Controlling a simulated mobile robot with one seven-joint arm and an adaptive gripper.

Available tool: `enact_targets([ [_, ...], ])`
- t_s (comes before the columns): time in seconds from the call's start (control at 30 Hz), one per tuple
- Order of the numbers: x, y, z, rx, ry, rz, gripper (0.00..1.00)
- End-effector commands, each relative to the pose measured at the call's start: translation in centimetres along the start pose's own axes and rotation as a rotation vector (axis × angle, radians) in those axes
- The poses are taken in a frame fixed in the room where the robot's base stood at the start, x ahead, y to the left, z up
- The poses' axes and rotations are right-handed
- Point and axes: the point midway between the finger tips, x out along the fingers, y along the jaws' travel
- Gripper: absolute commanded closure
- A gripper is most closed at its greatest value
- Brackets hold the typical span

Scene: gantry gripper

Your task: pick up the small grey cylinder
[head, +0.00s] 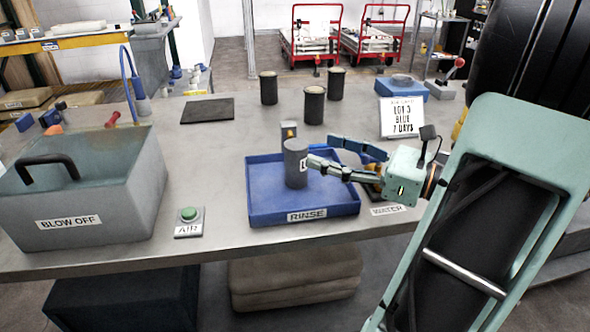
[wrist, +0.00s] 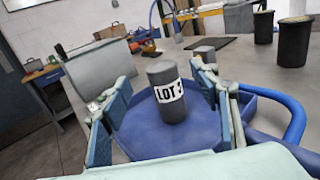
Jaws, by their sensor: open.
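The small grey cylinder (head: 296,170) stands upright in the blue tray labelled RINSE (head: 262,212). In the wrist view the cylinder (wrist: 172,110) shows a white label reading LOT 3, and the blue tray (wrist: 150,143) lies around its base. My gripper (head: 321,150) is open and empty, reaching in from the right over the tray. Its near fingertip overlaps the cylinder's right edge in the head view. In the wrist view my gripper (wrist: 160,77) has one finger on each side of the cylinder, with visible gaps. I cannot tell if a finger touches it.
A small grey post with an orange light (head: 288,132) stands just behind the tray. A BLOW OFF box (head: 95,215) and green AIR button (head: 189,215) are left.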

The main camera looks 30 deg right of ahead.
Motion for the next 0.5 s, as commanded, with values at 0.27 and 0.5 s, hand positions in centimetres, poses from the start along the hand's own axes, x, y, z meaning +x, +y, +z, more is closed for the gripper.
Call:
enact_targets([
  [0.27, 2.3, 0.0, -1.4, -0.003, 0.001, 0.0, 0.44],
  [0.5, 4.8, 0.1, -1.5, -0.002, 0.001, 0.005, 0.44],
])
